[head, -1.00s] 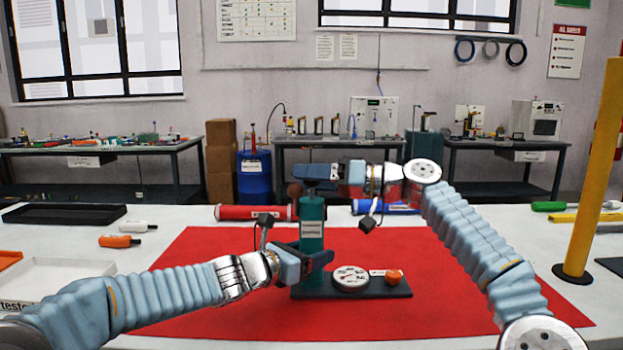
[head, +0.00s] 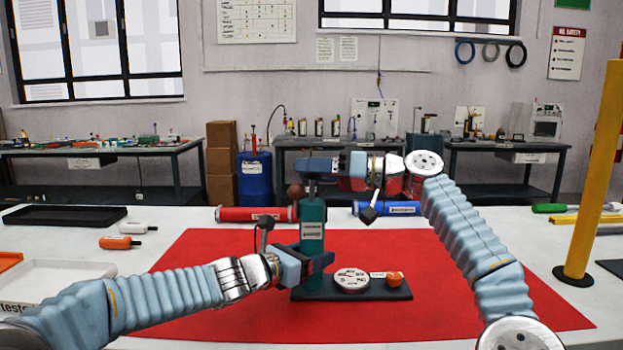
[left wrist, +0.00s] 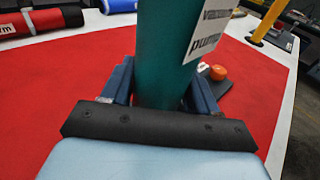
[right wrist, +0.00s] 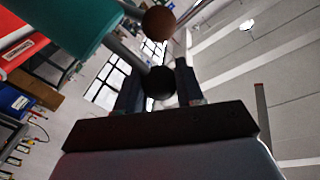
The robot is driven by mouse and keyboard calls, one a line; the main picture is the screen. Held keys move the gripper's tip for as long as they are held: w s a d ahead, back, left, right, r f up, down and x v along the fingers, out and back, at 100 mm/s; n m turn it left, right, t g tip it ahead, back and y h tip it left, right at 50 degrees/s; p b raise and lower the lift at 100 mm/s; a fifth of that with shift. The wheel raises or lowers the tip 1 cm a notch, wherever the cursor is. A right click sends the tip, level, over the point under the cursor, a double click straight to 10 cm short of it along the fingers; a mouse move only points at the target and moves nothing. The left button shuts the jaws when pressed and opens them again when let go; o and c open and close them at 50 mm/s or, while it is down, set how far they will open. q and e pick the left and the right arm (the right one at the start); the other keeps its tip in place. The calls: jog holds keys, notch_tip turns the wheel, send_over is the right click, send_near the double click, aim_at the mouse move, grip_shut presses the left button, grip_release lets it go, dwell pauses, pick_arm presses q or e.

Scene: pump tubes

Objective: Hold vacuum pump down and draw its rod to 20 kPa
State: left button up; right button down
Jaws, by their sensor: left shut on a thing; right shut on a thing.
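The vacuum pump is a teal upright cylinder (head: 312,214) with a white label, standing on a dark base (head: 378,291) on the red mat. A round white gauge (head: 352,279) and an orange knob (head: 394,279) sit on the base; the gauge reading is too small to tell. My left gripper (head: 318,264) is shut around the lower cylinder, which also shows in the left wrist view (left wrist: 165,50). My right gripper (head: 316,166) is shut above the cylinder on the rod's black end knob (right wrist: 160,82). A brown ball (right wrist: 158,24) is beside it. A short length of rod (head: 312,187) shows.
A red tube (head: 240,214) and a blue tube (head: 402,209) lie behind the mat (head: 200,262). A yellow post (head: 594,170) stands at the right.

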jog(key=c, duration=0.7)
grip_release()
jog(key=shift+c, duration=0.2)
jog(key=shift+d, duration=0.15)
jog(key=v, duration=1.2)
pick_arm(q)
jog(key=o, duration=1.3)
